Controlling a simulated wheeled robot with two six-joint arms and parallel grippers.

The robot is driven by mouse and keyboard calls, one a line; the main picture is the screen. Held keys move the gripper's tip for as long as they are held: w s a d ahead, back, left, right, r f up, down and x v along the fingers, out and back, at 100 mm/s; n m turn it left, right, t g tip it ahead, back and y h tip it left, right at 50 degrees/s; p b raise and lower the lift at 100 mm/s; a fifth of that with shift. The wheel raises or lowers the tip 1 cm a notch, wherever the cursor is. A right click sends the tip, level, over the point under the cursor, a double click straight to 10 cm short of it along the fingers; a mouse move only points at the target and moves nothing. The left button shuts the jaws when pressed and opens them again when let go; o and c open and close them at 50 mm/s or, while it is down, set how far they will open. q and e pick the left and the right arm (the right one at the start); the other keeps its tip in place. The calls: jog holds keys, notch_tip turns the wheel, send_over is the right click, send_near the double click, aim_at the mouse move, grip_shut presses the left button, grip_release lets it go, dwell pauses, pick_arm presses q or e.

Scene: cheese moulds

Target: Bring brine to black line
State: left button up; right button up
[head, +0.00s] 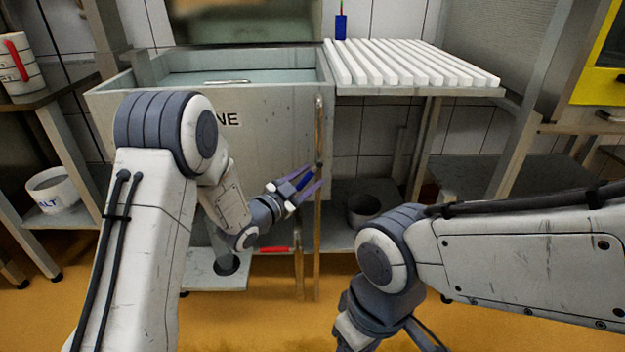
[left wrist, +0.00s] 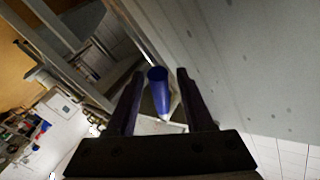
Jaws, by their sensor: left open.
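The brine vat (head: 270,125) is a grey open tank, its label partly hidden by my left arm and reading "NE". Pale liquid (head: 200,77) shows inside. An upright brownish tube (head: 318,130) runs down its front right corner. I cannot make out a black line. A red handle (head: 268,249) shows low below the vat. My left gripper (head: 312,178) is open beside the tube. In the left wrist view a blue cylinder (left wrist: 158,92) appears between the open fingers (left wrist: 160,95); I cannot tell whether they touch it.
A white slatted rack (head: 410,65) stands right of the vat with a small blue object (head: 341,27) on it. A grey pot (head: 363,208) sits on the shelf below. A white "ALT" tub (head: 52,190) and a white jug (head: 18,65) are at left.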

pick_arm(q)
jog(key=shift+x, duration=0.85)
grip_shut()
dwell(0.8)
